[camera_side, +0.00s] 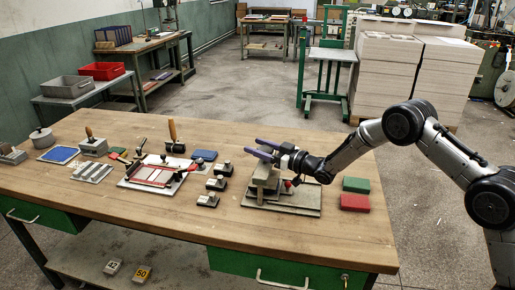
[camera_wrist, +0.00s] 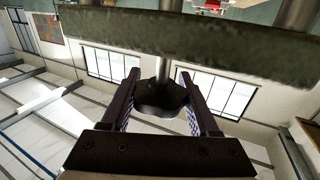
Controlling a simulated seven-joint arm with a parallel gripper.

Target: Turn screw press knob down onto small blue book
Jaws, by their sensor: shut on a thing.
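The grey screw press (camera_side: 264,178) stands on a flat board near the right part of the bench. My gripper (camera_side: 258,148) reaches in from the right at the top of the press, its purple fingers pointing left. In the wrist view my gripper (camera_wrist: 160,88) has a finger on each side of the dark knob (camera_wrist: 163,98), shut on it. The knob hangs on a metal spindle beside a thick grey bar. A blue book-like block (camera_side: 204,155) lies left of the press; I cannot tell if it is the small blue book. What lies inside the press is hidden.
A green book (camera_side: 356,185) and a red book (camera_side: 354,202) lie right of the press. Several black-handled stamps (camera_side: 216,183) stand to its left, beside a board with red-framed work (camera_side: 155,175). The front bench strip (camera_side: 190,220) is clear.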

